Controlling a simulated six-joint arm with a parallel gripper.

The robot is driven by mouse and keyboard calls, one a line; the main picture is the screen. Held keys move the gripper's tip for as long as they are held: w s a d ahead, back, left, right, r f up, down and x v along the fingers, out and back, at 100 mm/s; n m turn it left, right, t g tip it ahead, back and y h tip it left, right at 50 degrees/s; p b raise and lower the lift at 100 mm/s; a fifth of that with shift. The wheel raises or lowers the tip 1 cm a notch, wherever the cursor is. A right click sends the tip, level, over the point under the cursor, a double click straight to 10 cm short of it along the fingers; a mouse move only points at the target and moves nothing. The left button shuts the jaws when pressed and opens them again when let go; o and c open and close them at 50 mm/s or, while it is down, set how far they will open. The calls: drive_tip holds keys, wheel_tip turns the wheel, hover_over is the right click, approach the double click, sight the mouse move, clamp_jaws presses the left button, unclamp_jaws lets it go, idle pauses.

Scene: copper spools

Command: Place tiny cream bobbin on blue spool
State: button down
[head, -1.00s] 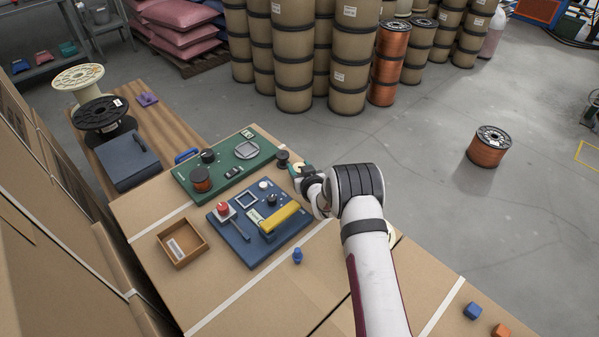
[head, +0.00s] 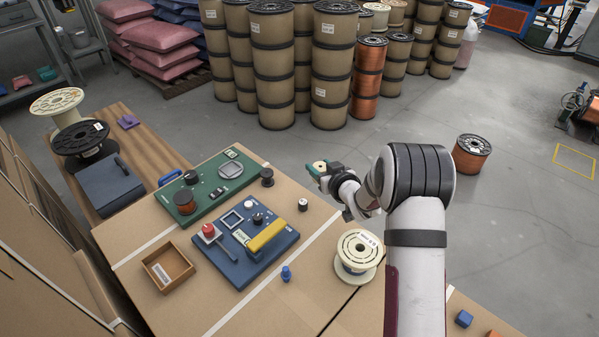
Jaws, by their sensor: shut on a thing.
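My gripper (head: 321,169) is at the end of my arm, right of the green board and above the far edge of the cardboard-coloured worktop. It is shut on a small cream piece, the tiny cream bobbin (head: 319,166), which is partly hidden by the fingers. A spool with cream flanges and a little blue winding showing (head: 359,250), which looks like the blue spool, stands upright on the worktop, below and right of my gripper in the picture. Its upper flange is uncovered. The bobbin is well apart from it.
A blue board (head: 249,277) with a yellow handle and a green board (head: 176,208) with parts lie to the left. A small black-and-white piece (head: 303,204), a blue peg (head: 286,273) and an open brown box (head: 168,268) are on the worktop. A dark spool (head: 267,177) stands nearby.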

drive_tip(key=s+d+r+n+g+y, duration=0.1)
drive_tip(key=s+d+r, duration=0.3)
drive_tip(key=s+d, duration=0.25)
drive_tip(key=s+d+r+n+y, duration=0.1)
drive_tip(key=s+d+r, duration=0.35)
drive_tip(key=d, duration=0.35)
drive_tip(key=s+d+r+n+g+y, duration=0.1)
drive_tip(key=s+d+n+g+y, duration=0.1)
drive_tip(key=s, duration=1.5)
hover_over(360, 247)
drive_tip(key=shift+y, duration=0.3)
wheel_tip(360, 247, down, 7)
drive_tip(key=shift+s+r, duration=0.1)
drive_tip(key=shift+r, duration=0.1)
wheel_tip(360, 247, down, 3)
drive_tip(key=shift+f, duration=0.5)
